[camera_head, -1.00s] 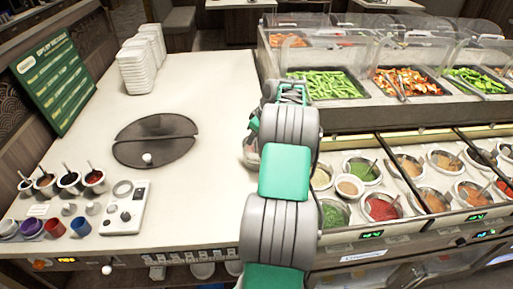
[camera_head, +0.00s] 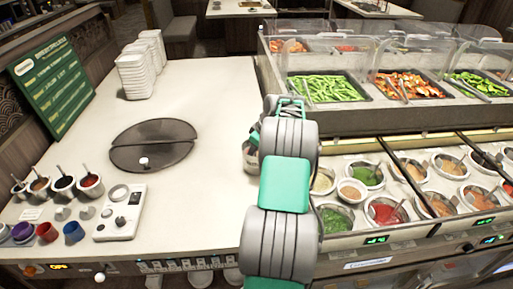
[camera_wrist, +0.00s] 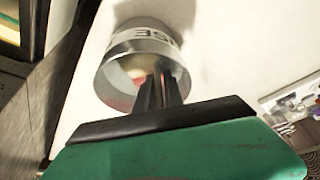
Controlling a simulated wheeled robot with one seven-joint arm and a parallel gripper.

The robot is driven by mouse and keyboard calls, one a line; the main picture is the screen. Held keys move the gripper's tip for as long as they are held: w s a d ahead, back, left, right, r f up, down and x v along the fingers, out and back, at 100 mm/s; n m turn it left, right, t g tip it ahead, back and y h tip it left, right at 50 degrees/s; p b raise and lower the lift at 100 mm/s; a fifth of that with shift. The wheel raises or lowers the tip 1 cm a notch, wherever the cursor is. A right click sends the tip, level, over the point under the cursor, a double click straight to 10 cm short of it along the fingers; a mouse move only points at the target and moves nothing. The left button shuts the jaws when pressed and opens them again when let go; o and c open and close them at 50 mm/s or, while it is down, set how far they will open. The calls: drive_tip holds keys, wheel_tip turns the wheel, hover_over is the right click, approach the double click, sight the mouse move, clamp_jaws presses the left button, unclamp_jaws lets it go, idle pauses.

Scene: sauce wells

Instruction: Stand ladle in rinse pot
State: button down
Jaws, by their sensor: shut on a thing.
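The rinse pot (camera_wrist: 113,72) is a round metal pot with a pale band and dark letters, of which "SE" can be read. In the head view the pot (camera_head: 249,158) stands on the white counter, partly hidden behind my arm. In the wrist view my gripper (camera_wrist: 160,82) points at the pot, its dark fingers close together over the opening. It is shut on the ladle, which is mostly hidden by the fingers. A pale and reddish patch shows inside the pot. I cannot tell how deep the ladle is.
The sauce wells (camera_head: 386,211) with several sauces lie right of my arm, below the glass-covered food trays (camera_head: 327,87). A dark round plate (camera_head: 153,145), stacked white containers (camera_head: 138,72) and a control box (camera_head: 121,213) stand on the counter to the left.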

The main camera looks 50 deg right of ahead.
drive_tip(key=shift+f, duration=0.2)
drive_tip(key=c, duration=1.4)
unclamp_jaws()
drive_tip(key=o, duration=0.4)
drive_tip(key=shift+c, duration=0.2)
drive_tip(key=shift+a, duration=0.15)
drive_tip(key=shift+c, duration=0.3)
